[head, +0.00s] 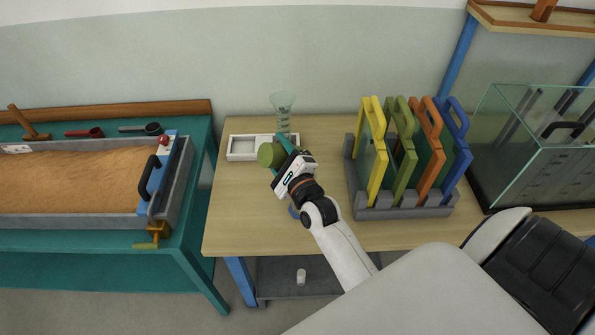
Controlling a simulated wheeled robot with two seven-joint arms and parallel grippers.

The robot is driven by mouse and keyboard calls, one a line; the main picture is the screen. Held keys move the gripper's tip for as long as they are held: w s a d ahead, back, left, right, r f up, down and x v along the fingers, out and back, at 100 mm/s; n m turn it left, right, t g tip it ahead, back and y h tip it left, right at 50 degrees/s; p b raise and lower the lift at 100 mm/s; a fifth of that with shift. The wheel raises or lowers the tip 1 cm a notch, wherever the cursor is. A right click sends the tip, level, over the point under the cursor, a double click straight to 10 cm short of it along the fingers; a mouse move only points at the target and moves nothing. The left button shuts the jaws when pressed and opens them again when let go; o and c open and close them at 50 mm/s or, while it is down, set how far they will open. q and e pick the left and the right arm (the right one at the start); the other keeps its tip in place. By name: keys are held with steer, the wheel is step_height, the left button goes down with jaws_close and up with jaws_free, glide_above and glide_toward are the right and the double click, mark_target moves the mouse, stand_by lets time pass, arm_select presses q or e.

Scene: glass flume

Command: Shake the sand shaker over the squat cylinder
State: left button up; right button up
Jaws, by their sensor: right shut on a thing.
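My right gripper (279,158) is shut on a green cylinder-shaped thing, which I take for the sand shaker (267,155). The shaker is tilted on its side, with its round end facing left, at the front right of a white tray on the wooden table. I cannot tell its height above the table. No squat cylinder shows clearly on the tabletop; a blue thing (293,212) is mostly hidden by my right arm. A small white cylinder (301,276) stands on the lower shelf. My left gripper is not in view.
A sand-filled flume (75,180) is left. The table's front left (235,220) is clear.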

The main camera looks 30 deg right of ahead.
steer(key=shift+d+r, duration=0.15)
steer(key=shift+r, duration=0.1)
steer(key=shift+r, duration=0.1)
step_height(320, 180, up, 3)
steer(key=shift+r, duration=0.15)
step_height(320, 180, down, 4)
steer(key=shift+r, duration=0.25)
